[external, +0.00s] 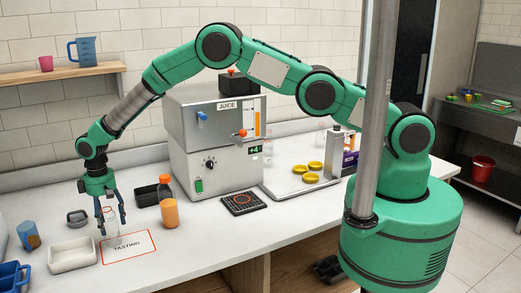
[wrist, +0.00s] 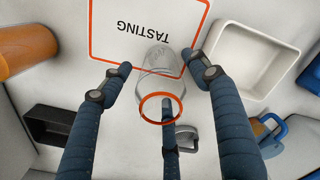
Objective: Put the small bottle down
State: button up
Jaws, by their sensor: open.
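The small bottle is clear, with an orange ring at its mouth, and shows between my fingers in the wrist view (wrist: 158,84). It is faint in the external view (external: 110,229). It looks upright, overlapping the red border of the white TASTING card (external: 128,247); the card also shows in the wrist view (wrist: 113,35). My gripper (external: 113,222) points down with its fingers spread around the bottle. Whether any finger touches the bottle is unclear.
A white tray (external: 73,264) lies left of the card. A dark bin (external: 147,195), an orange-filled container (external: 169,214) and the juicer (external: 210,140) stand behind and right. Counter in front of the card is clear.

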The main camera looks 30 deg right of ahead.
aim_at(105, 205)
notch_tip(105, 205, up, 11)
jog(key=shift+f, duration=0.1)
dwell(0.4)
dwell(0.5)
dwell(0.4)
